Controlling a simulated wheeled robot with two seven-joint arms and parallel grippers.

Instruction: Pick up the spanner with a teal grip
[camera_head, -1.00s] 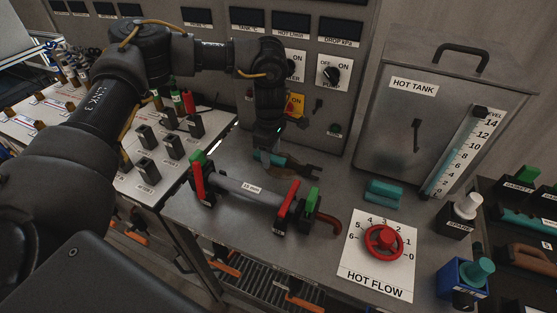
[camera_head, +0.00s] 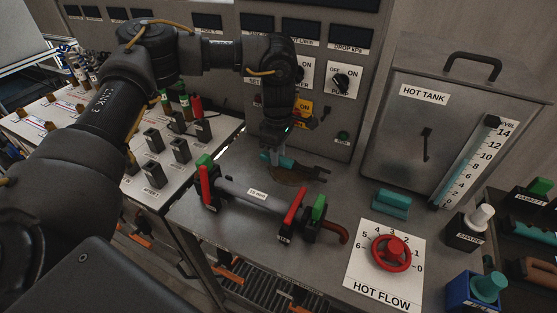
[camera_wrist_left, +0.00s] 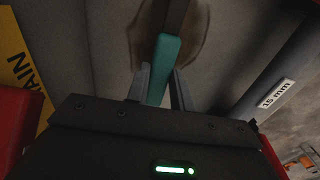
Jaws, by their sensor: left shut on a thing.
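The spanner with a teal grip (camera_head: 284,162) is at the back of the grey bench top, below the control panel. My left gripper (camera_head: 270,156) points down and is shut on the teal grip. In the left wrist view the grip (camera_wrist_left: 163,66) runs between the two fingers (camera_wrist_left: 160,88), and the tool's dark metal part extends away beyond it. A dark shadow lies around its head. I cannot tell surely whether the spanner touches the bench. My right gripper is not in view.
A grey pipe (camera_head: 236,193) in red and green clamps lies in front of the spanner. A teal block (camera_head: 392,203) and a red valve wheel (camera_head: 391,253) are to the right. The hot tank (camera_head: 411,127) stands behind right. The control panel (camera_head: 341,108) is close behind the gripper.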

